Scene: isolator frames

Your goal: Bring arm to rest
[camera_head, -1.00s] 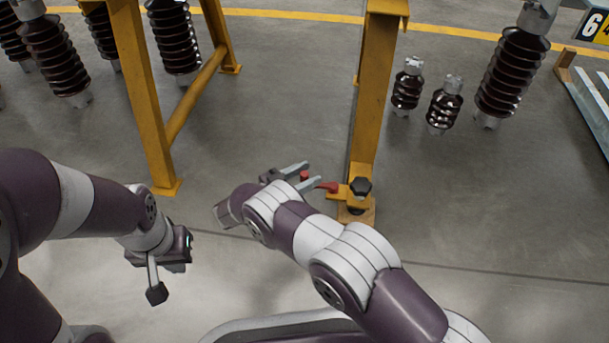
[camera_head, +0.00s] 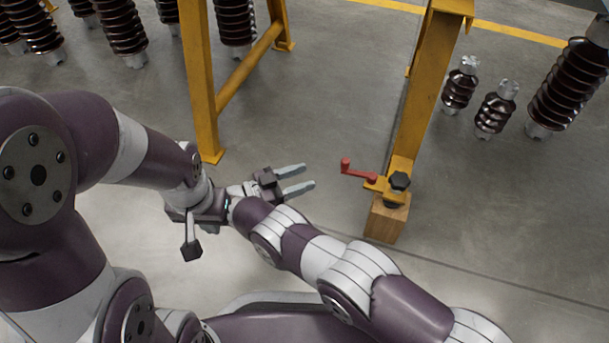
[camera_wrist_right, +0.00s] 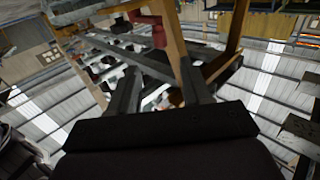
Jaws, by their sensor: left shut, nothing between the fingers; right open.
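My right gripper (camera_head: 308,175) is open and empty in the middle of the head view, its two grey fingers pointing right. It is apart from the red crank handle (camera_head: 358,171), with a gap of bare floor showing between them. Its spread fingers (camera_wrist_right: 157,85) also show in the right wrist view, with nothing held between them. My left gripper (camera_head: 192,249) is shut and empty, pointing down just left of my right wrist. In the picture my left wrist overlaps the right wrist area; whether they touch I cannot tell.
The crank sits on a yellow post (camera_head: 424,100) with a black knob (camera_head: 399,181) and a wooden block (camera_head: 386,220) at its foot. Another yellow frame leg (camera_head: 201,90) stands left. Brown insulators (camera_head: 494,110) stand behind. Floor between the posts is clear.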

